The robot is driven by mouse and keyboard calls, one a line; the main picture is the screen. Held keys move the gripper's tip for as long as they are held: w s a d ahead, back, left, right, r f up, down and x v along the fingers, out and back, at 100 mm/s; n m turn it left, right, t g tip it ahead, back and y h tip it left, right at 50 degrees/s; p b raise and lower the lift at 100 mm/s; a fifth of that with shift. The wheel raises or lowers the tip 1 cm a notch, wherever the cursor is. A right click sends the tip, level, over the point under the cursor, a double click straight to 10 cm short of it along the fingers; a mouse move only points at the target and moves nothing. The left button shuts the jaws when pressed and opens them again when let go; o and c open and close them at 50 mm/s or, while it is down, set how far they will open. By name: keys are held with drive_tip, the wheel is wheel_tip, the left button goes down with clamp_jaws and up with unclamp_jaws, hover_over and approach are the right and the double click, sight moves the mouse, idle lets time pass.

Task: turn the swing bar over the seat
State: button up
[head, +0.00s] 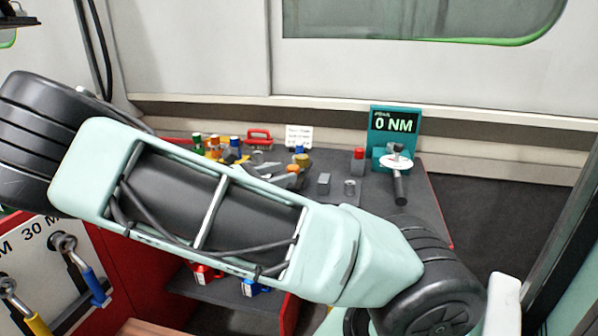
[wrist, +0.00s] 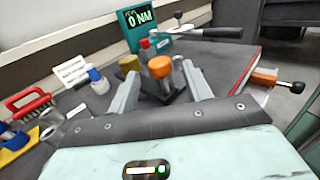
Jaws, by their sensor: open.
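My gripper (wrist: 158,92) is open in the wrist view, its two grey fingers spread at left and right. Between and just beyond them stand an orange-topped post (wrist: 160,67) and a yellow-brown knob (wrist: 129,64), with a dark flat piece (wrist: 178,84) low beside the post. This dark piece may be the swing bar, but I cannot tell for sure. I cannot make out the seat. Nothing is visibly held; whether a finger touches anything is unclear. In the head view my arm covers much of the gripper, and grey finger-like parts (head: 288,180) show above it.
A teal meter (head: 393,135) reading 0 NM, with a dark-handled lever (head: 400,188), stands at the bench's right. A red-capped post (head: 358,160), a blue-capped post (wrist: 95,76) and a red handle (wrist: 27,103) stand around. Open bench lies front right.

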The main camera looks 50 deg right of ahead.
sight(300, 185)
drive_tip(key=x, duration=0.6)
drive_tip(key=shift+b, duration=0.35)
drive_tip(key=shift+c, duration=0.2)
clamp_jaws()
